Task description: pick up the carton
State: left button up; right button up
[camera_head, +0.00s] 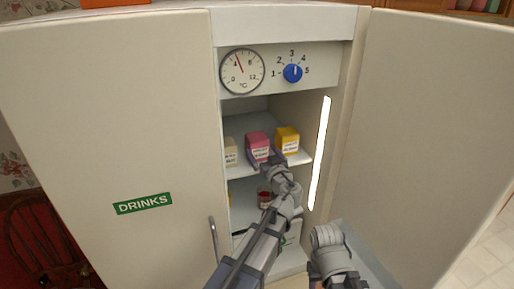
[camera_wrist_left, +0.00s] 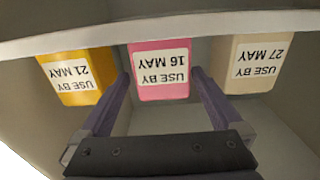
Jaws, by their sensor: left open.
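The pink carton (camera_head: 257,141) stands in the middle of the fridge shelf, between a cream carton (camera_head: 230,150) and a yellow carton (camera_head: 287,135). In the left wrist view, upside down, the pink carton (camera_wrist_left: 160,90) is labelled "USE BY 16 MAY", the yellow carton (camera_wrist_left: 75,92) "21 MAY" and the cream carton (camera_wrist_left: 255,83) "27 MAY". My left gripper (camera_head: 264,160) is open in front of the pink carton. Its fingers (camera_wrist_left: 161,80) point along the carton's two sides, with small gaps visible. Whether they touch it is unclear. My right gripper is not visible.
The shelf edge (camera_head: 296,160) lies just under the cartons. A red item (camera_head: 265,198) stands on the level below. The left door (camera_head: 110,120), marked "DRINKS", and the right door (camera_head: 425,120) stand open. A dial and a blue knob (camera_head: 292,73) are above the opening.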

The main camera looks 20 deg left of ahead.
pick_arm(q)
jog(key=x, duration=0.5)
jog(key=shift+s+a, duration=0.1)
jog(key=shift+a, duration=0.05)
jog(key=shift+c, duration=0.2)
jog(key=c, duration=1.3)
